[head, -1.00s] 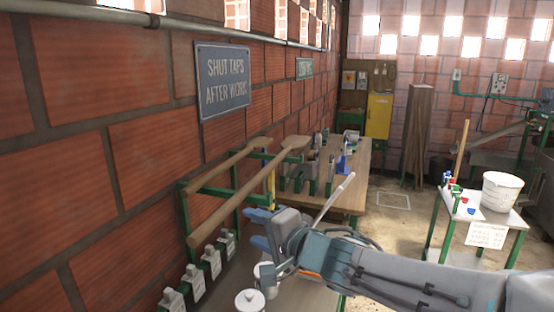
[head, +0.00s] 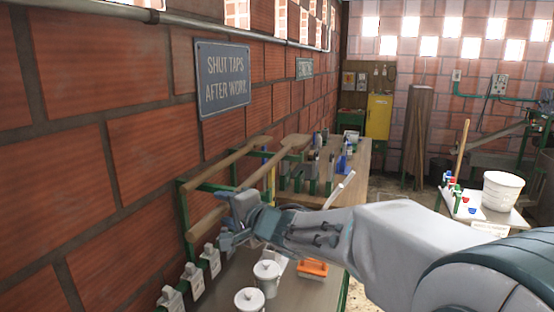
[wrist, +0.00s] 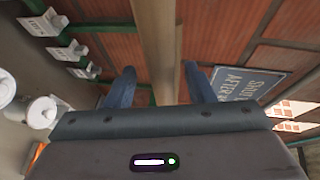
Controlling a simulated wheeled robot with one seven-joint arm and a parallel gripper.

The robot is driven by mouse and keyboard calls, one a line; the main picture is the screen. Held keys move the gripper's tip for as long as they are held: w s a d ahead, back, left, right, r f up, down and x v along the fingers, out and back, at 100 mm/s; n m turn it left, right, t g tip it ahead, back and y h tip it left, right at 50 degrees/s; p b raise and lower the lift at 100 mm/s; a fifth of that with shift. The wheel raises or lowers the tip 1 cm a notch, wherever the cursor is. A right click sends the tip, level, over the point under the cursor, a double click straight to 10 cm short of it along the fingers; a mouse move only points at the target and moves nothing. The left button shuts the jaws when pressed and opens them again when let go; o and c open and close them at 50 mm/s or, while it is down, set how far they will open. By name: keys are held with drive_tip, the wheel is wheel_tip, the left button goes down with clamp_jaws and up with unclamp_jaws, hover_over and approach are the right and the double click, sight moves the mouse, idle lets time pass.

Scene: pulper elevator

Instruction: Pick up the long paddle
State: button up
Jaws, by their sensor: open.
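The front wooden paddle (head: 205,224), the longer-looking of two, lies along a green rack by the brick wall. A second wooden paddle (head: 222,164) lies behind it, nearer the wall. My gripper (head: 228,218) is at the front paddle's shaft and hides part of it in the head view. In the wrist view, the shaft (wrist: 156,50) runs between the two open blue fingers (wrist: 160,85), with a gap on each side. I cannot tell how deep the shaft sits between them. The jaws are not closed on it.
White lidded pots (head: 267,272) and an orange-topped brush or block (head: 313,268) stand on the bench below my arm. Grey tagged fittings (head: 211,258) line the wall side.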

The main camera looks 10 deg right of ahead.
drive_tip(key=shift+x, duration=1.65)
drive_tip(key=shift+r, duration=0.15)
clamp_jaws()
drive_tip(key=shift+r, duration=0.2)
